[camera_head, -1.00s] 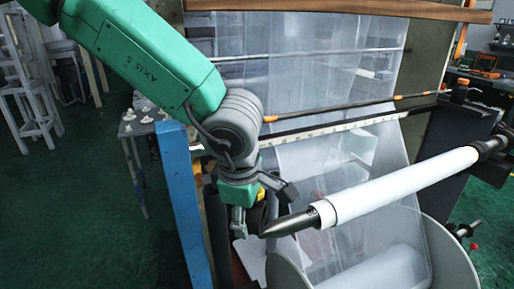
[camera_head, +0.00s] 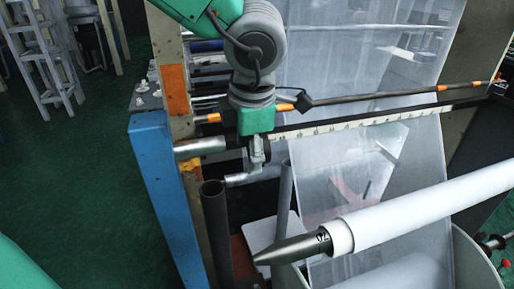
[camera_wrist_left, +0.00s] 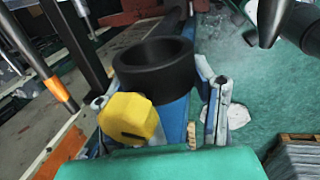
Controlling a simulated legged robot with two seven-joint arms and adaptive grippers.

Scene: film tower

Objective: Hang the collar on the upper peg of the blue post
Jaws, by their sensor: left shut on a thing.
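My left gripper (camera_head: 256,166) hangs from its green and grey arm, to the right of the blue post (camera_head: 155,180). In the left wrist view, the collar, a thick black ring (camera_wrist_left: 155,66), is held at the left gripper (camera_wrist_left: 160,104), with its opening visible from above. A yellow block (camera_wrist_left: 128,118) sits just below the ring. In the head view the collar is mostly hidden by the gripper. A short silver peg (camera_head: 200,147) stands out near the post's upper part, left of the gripper. My right gripper is out of view.
A dark upright tube (camera_head: 216,225) stands right of the post. A white roller with a pointed metal tip (camera_head: 285,250) juts in from the right. A plastic film sheet (camera_head: 375,165) hangs behind. A dark rod with orange bands (camera_head: 375,97) crosses behind the gripper.

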